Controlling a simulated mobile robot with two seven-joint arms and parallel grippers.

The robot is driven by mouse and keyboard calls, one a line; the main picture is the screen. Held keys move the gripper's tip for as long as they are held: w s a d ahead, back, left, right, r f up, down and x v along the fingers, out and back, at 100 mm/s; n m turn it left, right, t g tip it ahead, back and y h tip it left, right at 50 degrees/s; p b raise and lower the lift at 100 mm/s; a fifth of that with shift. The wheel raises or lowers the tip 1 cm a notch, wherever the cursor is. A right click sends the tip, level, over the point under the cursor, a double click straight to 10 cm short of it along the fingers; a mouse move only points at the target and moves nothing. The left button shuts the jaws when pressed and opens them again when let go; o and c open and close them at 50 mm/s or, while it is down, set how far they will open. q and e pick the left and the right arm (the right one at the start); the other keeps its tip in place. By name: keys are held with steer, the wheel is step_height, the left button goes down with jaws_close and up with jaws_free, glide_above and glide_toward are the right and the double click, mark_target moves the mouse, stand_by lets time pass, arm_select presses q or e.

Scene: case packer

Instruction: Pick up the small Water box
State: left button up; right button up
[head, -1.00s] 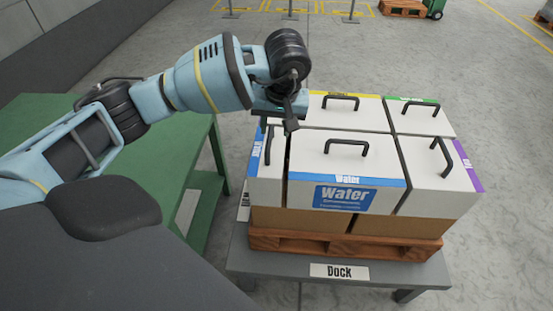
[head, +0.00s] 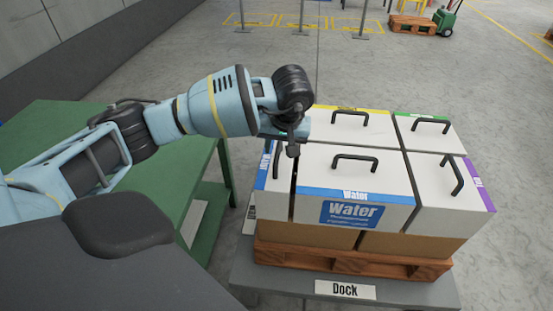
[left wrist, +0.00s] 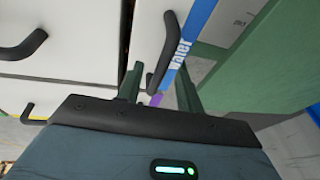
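The small Water box (head: 273,204) is the narrow white box with a blue edge strip at the left end of the stack. A larger Water box (head: 322,170) stands right beside it. My left gripper (head: 292,150) is over the small box and points down, partly hiding its top and handle. In the left wrist view the small box (left wrist: 146,32) shows its black handle (left wrist: 166,50) between the two spread green fingers of my left gripper (left wrist: 158,92). The fingers are apart; contact with the handle cannot be told. My right gripper is out of view.
The boxes stand on a wooden pallet (head: 350,262) on a grey table labelled Dock (head: 345,290). Other white handled boxes with yellow, green and purple strips adjoin. A green table (head: 60,125) is at the left.

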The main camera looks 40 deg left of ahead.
arm_select(q)
steer(key=shift+x, duration=1.25)
steer(key=shift+c, duration=0.3)
jaws_close()
steer(key=shift+r, duration=0.15)
